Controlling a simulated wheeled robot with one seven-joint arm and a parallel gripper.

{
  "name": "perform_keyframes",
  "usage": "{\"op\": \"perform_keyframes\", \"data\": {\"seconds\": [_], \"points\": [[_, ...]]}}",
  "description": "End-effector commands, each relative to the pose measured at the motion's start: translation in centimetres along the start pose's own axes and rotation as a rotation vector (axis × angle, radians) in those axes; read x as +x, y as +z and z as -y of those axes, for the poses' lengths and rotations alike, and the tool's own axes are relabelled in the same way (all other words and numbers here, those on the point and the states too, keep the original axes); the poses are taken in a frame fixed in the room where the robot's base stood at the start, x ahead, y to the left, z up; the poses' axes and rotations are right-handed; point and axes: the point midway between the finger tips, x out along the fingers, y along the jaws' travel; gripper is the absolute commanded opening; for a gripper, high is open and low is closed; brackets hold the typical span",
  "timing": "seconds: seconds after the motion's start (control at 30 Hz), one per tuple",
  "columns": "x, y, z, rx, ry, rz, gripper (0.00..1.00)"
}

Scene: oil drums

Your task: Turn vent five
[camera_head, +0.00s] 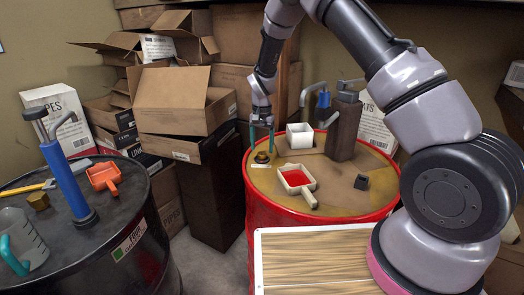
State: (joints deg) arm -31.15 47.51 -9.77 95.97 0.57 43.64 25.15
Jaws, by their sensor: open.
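The red drum (300,213) has a tan top. A small dark brass vent cap (262,158) sits near the left edge of this top, beside a small pale label. My gripper (261,145) points down right above the cap, its two teal fingers apart on either side. Whether the fingers touch the cap cannot be told. No number on the red drum can be read.
A black drum (120,225) at left bears a blue pump (66,180). Cardboard boxes (175,99) stack behind.

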Motion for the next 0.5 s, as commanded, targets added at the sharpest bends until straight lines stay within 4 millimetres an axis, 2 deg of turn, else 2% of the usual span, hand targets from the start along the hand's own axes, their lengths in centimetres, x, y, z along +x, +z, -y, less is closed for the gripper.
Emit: {"op": "perform_keyframes", "data": {"seconds": [0.1, 0.3, 0.5], "points": [[-2.8, -0.1, 0.1, -0.001, -0.003, -0.003, 0.75], [-6.4, -0.1, 0.1, 0.000, -0.003, -0.003, 0.75], [-8.2, 0.0, 0.0, 0.000, -0.001, -0.001, 0.75]]}}
